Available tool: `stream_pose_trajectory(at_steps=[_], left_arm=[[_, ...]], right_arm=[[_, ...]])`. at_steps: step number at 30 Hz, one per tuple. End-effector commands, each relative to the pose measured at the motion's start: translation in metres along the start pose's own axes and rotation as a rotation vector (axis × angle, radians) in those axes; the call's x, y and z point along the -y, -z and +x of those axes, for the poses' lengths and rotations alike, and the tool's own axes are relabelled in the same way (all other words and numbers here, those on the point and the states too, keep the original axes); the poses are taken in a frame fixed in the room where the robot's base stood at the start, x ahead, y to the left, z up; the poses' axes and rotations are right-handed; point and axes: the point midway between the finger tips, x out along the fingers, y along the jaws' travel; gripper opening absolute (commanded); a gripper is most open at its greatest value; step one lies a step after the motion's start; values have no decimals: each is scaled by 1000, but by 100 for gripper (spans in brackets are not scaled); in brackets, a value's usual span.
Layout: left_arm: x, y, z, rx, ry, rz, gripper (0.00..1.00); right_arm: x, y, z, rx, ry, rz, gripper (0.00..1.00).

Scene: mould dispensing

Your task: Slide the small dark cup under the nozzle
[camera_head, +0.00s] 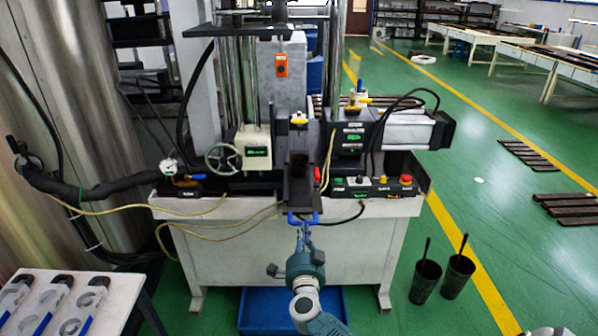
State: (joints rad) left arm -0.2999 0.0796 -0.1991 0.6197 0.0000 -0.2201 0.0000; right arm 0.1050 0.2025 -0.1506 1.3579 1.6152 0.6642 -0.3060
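The small dark cup (299,165) stands upright on a narrow dark slide (299,195) at the middle of the machine. A small blue U-shaped piece (290,218) shows at the slide's front end. My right gripper (304,229) reaches up from the bottom of the view to this blue piece, in front of and below the cup, apart from it. Its fingers look close together, but I cannot tell whether they grip the blue piece. The nozzle is not clearly visible. My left gripper is not in view.
A control box with coloured buttons (374,187) and a handwheel (222,158) flank the slide. A blue bin (262,312) lies under the white machine table (240,255). Two dark buckets (425,284) stand at right. A white table with moulds (112,290) is at lower left.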

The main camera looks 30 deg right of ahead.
Motion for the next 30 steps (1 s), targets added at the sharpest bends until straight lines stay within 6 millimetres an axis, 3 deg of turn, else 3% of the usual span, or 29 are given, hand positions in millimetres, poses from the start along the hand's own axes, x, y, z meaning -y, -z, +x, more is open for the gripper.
stream_pose_trajectory(at_steps=[30], left_arm=[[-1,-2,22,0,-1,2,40]], right_arm=[[0,0,73,-2,2,1,0]])
